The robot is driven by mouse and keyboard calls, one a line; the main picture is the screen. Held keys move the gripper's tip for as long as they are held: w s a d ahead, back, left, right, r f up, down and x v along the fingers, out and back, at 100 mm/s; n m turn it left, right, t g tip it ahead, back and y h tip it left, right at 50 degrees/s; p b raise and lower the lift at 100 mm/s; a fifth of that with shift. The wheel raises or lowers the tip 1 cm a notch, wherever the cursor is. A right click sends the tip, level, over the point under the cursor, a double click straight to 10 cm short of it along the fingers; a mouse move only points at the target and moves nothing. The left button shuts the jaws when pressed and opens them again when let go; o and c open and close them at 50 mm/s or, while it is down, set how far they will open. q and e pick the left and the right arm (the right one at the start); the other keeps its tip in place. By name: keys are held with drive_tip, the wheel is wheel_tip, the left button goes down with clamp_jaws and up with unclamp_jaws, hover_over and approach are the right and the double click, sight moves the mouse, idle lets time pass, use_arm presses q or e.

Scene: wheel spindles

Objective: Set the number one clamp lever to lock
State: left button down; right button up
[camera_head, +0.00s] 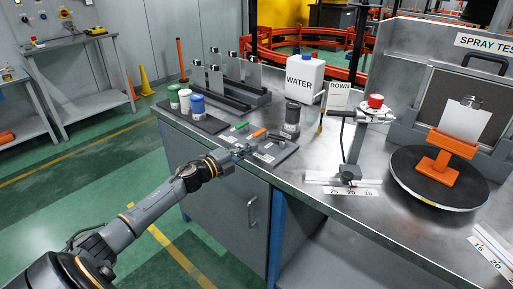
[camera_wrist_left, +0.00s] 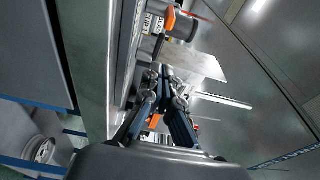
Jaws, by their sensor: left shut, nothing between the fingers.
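My left gripper (camera_head: 238,152) reaches in over the front edge of the bench, shut and empty, at a dark plate (camera_head: 268,158) with small pale labels. A short orange lever-like piece (camera_head: 257,133) lies just behind the gripper, and a green piece (camera_head: 240,125) lies farther back. I cannot read any number or lock mark, so I cannot tell which piece is the number one clamp lever. In the left wrist view the fingers (camera_wrist_left: 167,73) point at a shiny metal surface, and an orange part (camera_wrist_left: 170,18) with a printed label (camera_wrist_left: 151,22) shows beyond. Contact cannot be told.
A dark grey cylinder (camera_head: 291,118) stands right behind the plate. A WATER jug (camera_head: 304,79), a stand with a red knob (camera_head: 375,101) and a turntable (camera_head: 410,182) with an orange holder (camera_head: 440,158) are farther right.

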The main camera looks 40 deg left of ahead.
use_arm(q)
drive_tip(key=s+a, duration=0.4)
drive_tip(key=s, duration=0.1)
drive_tip(key=shift+s+a+f, duration=0.2)
drive_tip(key=shift+s+f, duration=0.05)
use_arm(e)
drive_tip(key=shift+w+a+r, duration=0.3)
drive_tip(key=shift+w+a, duration=0.25)
drive_tip(key=shift+w, duration=0.15)
use_arm(q)
drive_tip(key=shift+f, duration=0.15)
use_arm(e)
drive_tip(key=shift+d, duration=0.15)
